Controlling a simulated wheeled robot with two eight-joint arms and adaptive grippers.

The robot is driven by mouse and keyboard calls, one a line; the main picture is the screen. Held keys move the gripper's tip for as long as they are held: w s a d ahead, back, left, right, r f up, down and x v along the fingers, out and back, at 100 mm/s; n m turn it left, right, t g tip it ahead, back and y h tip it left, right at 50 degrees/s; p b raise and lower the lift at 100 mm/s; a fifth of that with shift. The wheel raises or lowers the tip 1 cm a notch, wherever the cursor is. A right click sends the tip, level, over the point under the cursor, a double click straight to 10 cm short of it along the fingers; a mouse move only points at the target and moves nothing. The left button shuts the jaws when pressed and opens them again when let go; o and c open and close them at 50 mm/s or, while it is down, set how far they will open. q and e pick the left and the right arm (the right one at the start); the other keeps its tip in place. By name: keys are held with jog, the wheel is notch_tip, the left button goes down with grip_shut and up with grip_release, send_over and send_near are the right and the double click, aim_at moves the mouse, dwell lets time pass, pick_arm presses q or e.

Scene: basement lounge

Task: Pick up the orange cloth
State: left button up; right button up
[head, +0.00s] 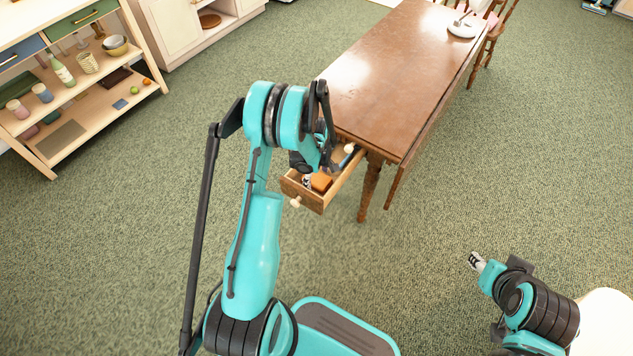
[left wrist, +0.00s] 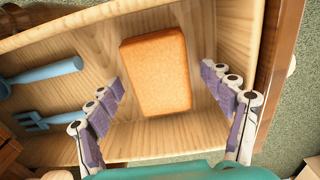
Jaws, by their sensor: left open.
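The orange cloth (left wrist: 157,72) looks like a thick folded block and lies flat in the open wooden drawer (left wrist: 235,30). In the head view the cloth (head: 321,182) is partly hidden by my left arm. My left gripper (left wrist: 162,80) is open above the drawer, its purple-padded fingers to either side of the cloth's near part, with nothing between them visibly gripped. In the head view this gripper (head: 308,181) is mostly hidden by its own arm. My right gripper (head: 475,261) is over the carpet at lower right, far from the drawer; its opening is too small to judge.
The drawer belongs to a brown wooden table (head: 390,60). A blue fork (left wrist: 50,119) and a blue-handled tool (left wrist: 42,73) lie left of the cloth. A shelf (head: 75,95) with dishes stands at upper left.

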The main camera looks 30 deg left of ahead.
aim_at(317, 178)
pick_arm(q)
jog(key=c, duration=1.2)
jog(key=shift+c, duration=0.2)
notch_tip(317, 178, up, 10)
jog(key=p, duration=0.4)
